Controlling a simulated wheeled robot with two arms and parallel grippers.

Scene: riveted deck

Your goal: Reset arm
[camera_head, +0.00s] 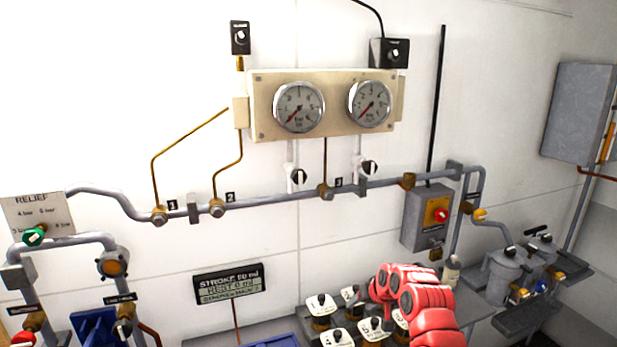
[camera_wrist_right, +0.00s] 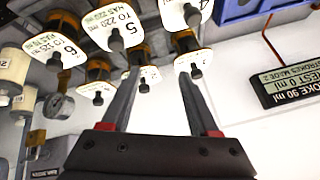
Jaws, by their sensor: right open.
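My right arm (camera_head: 415,300), red and jointed, reaches in at the bottom right of the head view, over a group of valves with white tags. Its fingers cannot be made out there. In the right wrist view my right gripper (camera_wrist_right: 158,85) shows two dark grey fingers, spread apart with nothing between them. Their tips point toward the tagged valves (camera_wrist_right: 120,38), which appear upside down. I cannot tell whether the fingers touch any valve. My left gripper is in neither view.
Two round gauges (camera_head: 299,107) sit on a beige wall panel above a grey pipe (camera_head: 275,200). A display (camera_head: 229,284) hangs below. A grey switch box (camera_head: 427,217) with a red knob is behind my arm. Grey canisters (camera_head: 505,270) stand at the right. A blue tray edge (camera_head: 272,342) shows at the bottom.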

